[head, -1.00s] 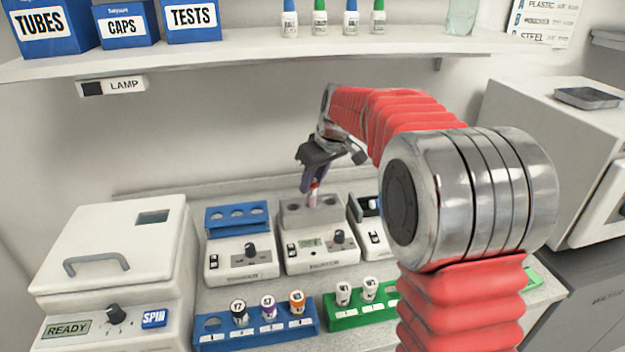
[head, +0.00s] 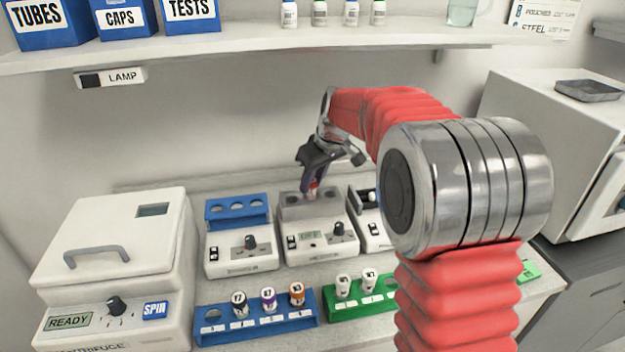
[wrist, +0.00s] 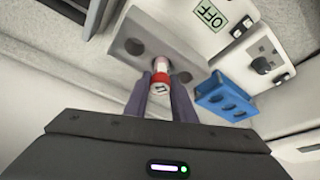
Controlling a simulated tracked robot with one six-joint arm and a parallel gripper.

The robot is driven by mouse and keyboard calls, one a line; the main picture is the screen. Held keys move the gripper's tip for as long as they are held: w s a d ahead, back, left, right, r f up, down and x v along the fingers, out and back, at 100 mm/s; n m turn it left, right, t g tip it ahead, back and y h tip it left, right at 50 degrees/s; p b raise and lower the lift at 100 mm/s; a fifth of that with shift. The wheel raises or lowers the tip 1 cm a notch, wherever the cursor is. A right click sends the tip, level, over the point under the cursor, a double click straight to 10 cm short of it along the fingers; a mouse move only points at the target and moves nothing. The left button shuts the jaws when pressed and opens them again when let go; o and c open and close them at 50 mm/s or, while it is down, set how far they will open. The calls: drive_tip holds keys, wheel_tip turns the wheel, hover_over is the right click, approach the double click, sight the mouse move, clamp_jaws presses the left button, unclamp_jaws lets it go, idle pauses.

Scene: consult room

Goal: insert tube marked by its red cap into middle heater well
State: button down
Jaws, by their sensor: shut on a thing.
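The tube with the red cap (wrist: 160,82) is between the fingers of my gripper (wrist: 160,92), which is shut on it. In the head view my gripper (head: 312,186) points down over the grey heater block (head: 312,208). The tube (head: 313,187) is at the middle well, with an open well visible on each side. Its lower end appears to be inside that well, with only a short part showing under the cap.
A blue-topped device (head: 238,212) stands left of the heater and another device (head: 368,222) stands close on its right. In front are a blue rack (head: 258,327) with several capped tubes and a green rack (head: 362,306). A centrifuge (head: 115,255) is at left.

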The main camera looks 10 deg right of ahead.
drive_tip(key=c, duration=1.4)
unclamp_jaws()
drive_tip(key=v, duration=1.3)
drive_tip(key=shift+s+r, duration=0.2)
drive_tip(key=shift+r, duration=0.05)
drive_tip(key=shift+d, duration=0.1)
